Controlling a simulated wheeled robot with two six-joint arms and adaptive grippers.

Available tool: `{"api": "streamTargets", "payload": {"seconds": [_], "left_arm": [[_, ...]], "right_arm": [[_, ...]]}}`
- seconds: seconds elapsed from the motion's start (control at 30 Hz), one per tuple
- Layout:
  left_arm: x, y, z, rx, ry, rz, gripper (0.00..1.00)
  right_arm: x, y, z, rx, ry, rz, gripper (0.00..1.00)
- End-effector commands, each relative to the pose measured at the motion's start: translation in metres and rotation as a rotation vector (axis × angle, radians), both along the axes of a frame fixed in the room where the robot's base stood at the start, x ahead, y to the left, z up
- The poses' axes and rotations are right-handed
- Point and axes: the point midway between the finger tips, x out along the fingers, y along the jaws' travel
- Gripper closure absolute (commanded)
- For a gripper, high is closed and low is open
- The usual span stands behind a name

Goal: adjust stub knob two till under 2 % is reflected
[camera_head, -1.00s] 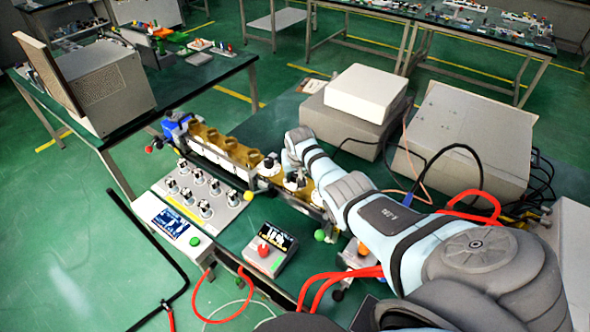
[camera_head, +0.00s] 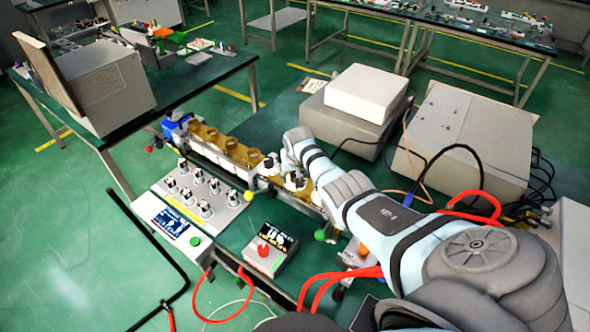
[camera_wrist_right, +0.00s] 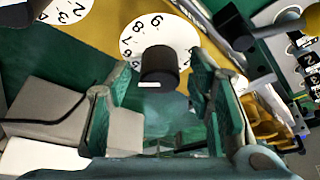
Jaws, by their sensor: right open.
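In the right wrist view, a black stub knob (camera_wrist_right: 160,66) stands on a round white numbered dial (camera_wrist_right: 140,38) over a brass-coloured plate. My right gripper (camera_wrist_right: 163,85) is open, with one finger on each side of the knob. I cannot tell whether either finger touches it. A second numbered dial (camera_wrist_right: 68,10) shows at the top left; which one is knob two is not readable. In the head view, my right gripper (camera_head: 283,167) is at the brass waveguide (camera_head: 228,149), mostly hidden by my wrist. A small meter box (camera_head: 272,249) has a lit screen, too small to read. My left gripper is not in view.
A panel with several knobs (camera_head: 172,209) and a screen stands left of the waveguide. Grey equipment boxes (camera_head: 462,137) stand behind my right arm. Red cables (camera_head: 335,280) run along the near side of the bench.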

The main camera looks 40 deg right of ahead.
Motion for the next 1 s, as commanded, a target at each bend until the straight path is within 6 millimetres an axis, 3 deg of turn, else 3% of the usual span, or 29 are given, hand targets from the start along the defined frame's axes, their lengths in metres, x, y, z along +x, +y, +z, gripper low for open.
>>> {"api": "streamTargets", "payload": {"seconds": [0.27, 0.6, 0.73, 1.0], "left_arm": [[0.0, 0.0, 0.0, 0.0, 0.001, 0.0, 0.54], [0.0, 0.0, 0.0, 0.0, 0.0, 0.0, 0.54], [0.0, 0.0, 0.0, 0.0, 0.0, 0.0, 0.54], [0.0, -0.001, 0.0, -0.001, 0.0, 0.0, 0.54]], "right_arm": [[-0.007, 0.004, 0.023, -0.003, -0.004, 0.001, 0.53], [-0.034, 0.022, 0.099, 0.0, -0.001, 0.001, 0.53], [-0.038, 0.025, 0.11, 0.001, 0.001, 0.0, 0.53], [-0.038, 0.025, 0.111, 0.001, 0.001, 0.0, 0.53]]}}
